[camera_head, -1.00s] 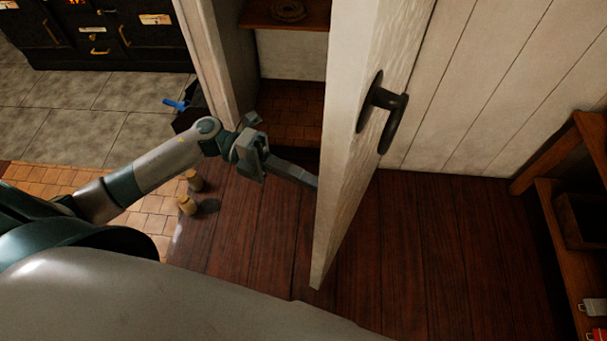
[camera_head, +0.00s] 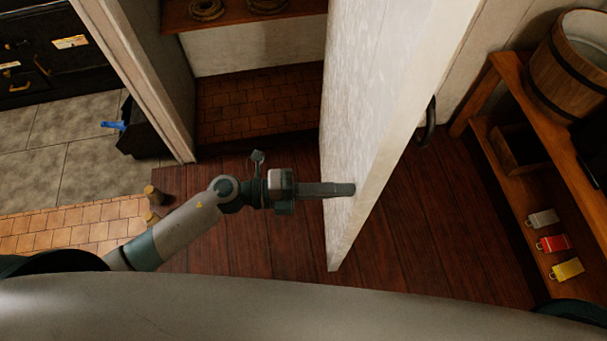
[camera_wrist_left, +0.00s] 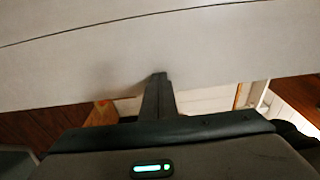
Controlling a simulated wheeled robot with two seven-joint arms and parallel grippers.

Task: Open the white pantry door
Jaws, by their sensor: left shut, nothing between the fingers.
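The white pantry door (camera_head: 375,120) stands ajar, seen nearly edge-on, with the pantry opening to its left. Its dark handle (camera_head: 429,122) shows on the right side of the door, partly hidden by the door edge. My left gripper (camera_head: 350,189) is shut and empty, its fingertips at the inner face of the door, seemingly touching it. In the left wrist view the shut fingers (camera_wrist_left: 158,85) point at the pale door panel (camera_wrist_left: 150,50), which fills the upper part. My right gripper is not in view.
A pantry shelf (camera_head: 240,14) holds coiled rope. The door frame (camera_head: 140,85) stands left of the opening. At right, a wooden shelf unit (camera_head: 510,190) holds a bucket (camera_head: 575,68) and several tags. Two small wooden pegs (camera_head: 152,205) stand near my left arm. Dark floorboards (camera_head: 430,240) are clear right of the door.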

